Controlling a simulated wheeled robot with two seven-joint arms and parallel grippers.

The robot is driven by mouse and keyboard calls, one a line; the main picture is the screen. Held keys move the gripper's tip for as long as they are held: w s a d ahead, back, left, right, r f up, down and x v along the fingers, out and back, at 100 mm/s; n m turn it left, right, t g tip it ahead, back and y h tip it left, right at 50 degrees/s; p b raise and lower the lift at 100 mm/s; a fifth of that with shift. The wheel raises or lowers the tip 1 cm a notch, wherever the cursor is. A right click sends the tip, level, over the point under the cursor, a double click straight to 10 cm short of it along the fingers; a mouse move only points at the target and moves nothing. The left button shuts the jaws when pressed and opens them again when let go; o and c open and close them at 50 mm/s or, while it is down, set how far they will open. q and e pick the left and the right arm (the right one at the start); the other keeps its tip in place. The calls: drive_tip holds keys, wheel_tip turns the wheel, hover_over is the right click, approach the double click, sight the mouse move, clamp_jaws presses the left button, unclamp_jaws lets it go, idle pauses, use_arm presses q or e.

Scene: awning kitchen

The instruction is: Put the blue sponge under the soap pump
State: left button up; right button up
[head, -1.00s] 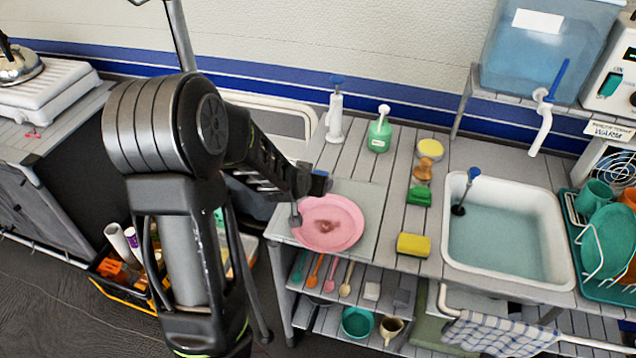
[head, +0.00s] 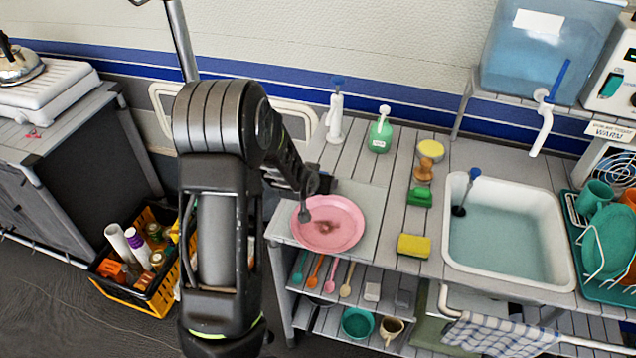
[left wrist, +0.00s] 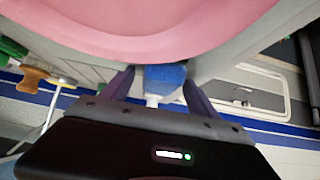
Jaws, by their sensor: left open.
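In the left wrist view a blue block, which looks like the blue sponge (left wrist: 166,77), shows between the two finger ends, beyond the pink plate. I cannot tell whether the fingers reach around it. My left gripper (left wrist: 158,80) is open. In the head view the gripper (head: 322,186) is over the plate's back edge, and the sponge is hidden behind it. The soap pump (head: 380,135), a green bottle with a white pump head, stands at the back of the counter. A white bottle with a blue top (head: 335,118) stands left of it. My right gripper is out of view.
The pink plate (head: 345,238) lies on a grey mat at the counter's left end. Bare counter lies between plate and soap pump.

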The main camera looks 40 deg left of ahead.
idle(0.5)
use_arm(q)
clamp_jaws()
wheel_tip(320, 180, up, 10)
drive_tip(key=shift+r+p, duration=0.1)
drive_tip(key=shift+p, duration=0.7)
idle(0.8)
